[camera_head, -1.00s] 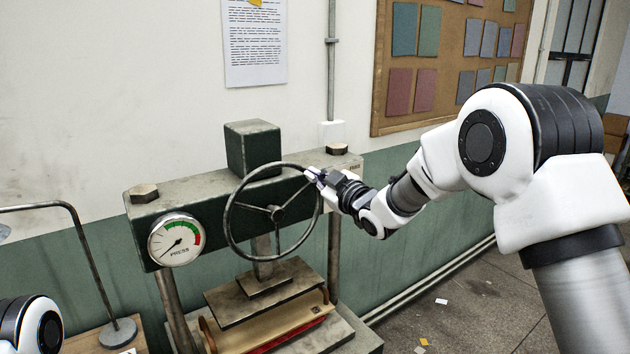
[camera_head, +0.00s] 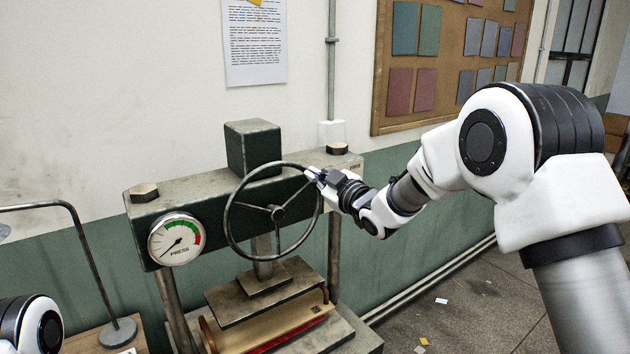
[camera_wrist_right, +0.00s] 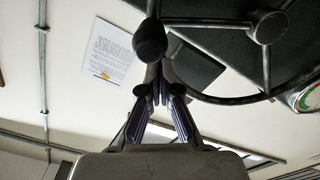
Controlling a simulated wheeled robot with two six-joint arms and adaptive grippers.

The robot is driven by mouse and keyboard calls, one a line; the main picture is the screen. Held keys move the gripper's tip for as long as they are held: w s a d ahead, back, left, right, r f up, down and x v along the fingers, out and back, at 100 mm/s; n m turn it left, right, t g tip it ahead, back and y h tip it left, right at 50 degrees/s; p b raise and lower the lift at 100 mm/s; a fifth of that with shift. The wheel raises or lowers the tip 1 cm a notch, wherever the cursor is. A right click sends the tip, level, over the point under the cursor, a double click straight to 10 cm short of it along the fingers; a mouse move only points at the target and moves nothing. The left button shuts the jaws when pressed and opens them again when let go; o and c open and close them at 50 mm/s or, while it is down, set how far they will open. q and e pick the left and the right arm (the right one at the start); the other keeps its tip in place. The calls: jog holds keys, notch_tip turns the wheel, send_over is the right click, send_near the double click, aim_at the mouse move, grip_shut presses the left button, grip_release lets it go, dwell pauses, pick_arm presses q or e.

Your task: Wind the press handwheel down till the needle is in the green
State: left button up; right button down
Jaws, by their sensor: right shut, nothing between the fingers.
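The press handwheel (camera_head: 232,218), a dark spoked ring, is on the front of the green press (camera_head: 135,228). The round press gauge (camera_head: 164,250) is left of it; its needle points to the lower left, away from the green band at the top. My right gripper (camera_head: 312,175) is at the upper right of the wheel's rim. In the right wrist view the gripper (camera_wrist_right: 160,95) is shut and empty, its tips close to the wheel's dark knob (camera_wrist_right: 150,42); I cannot tell whether they touch. My left gripper is out of view.
Under the wheel, a press plate (camera_head: 235,304) sits above a pale board-like piece with a red edge (camera_head: 280,340). A bent metal stand (camera_head: 95,265) is at the left. A noticeboard (camera_head: 440,92) hangs on the wall. The floor at right is open, with paper scraps.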

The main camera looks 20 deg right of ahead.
aim_at(324, 183)
jog(key=shift+w+d+f+b, duration=0.25)
jog(key=shift+d+f+b, duration=0.55)
jog(key=shift+f, duration=0.35)
jog(key=shift+w+d, duration=0.15)
jog(key=shift+d, duration=0.05)
jog(key=shift+f, duration=0.1)
jog(key=shift+d+f, duration=0.1)
jog(key=shift+f, duration=0.2)
jog(key=shift+w+d+f+b, duration=0.1)
jog(key=shift+d+f+b, duration=0.1)
jog(key=shift+f+b, duration=0.3)
jog(key=shift+d+f+b, duration=0.2)
jog(key=shift+f+b, duration=0.25)
jog(key=shift+b, duration=0.05)
jog(key=shift+w+d+f, duration=0.1)
jog(key=shift+w+d, duration=0.05)
jog(key=shift+d, duration=0.05)
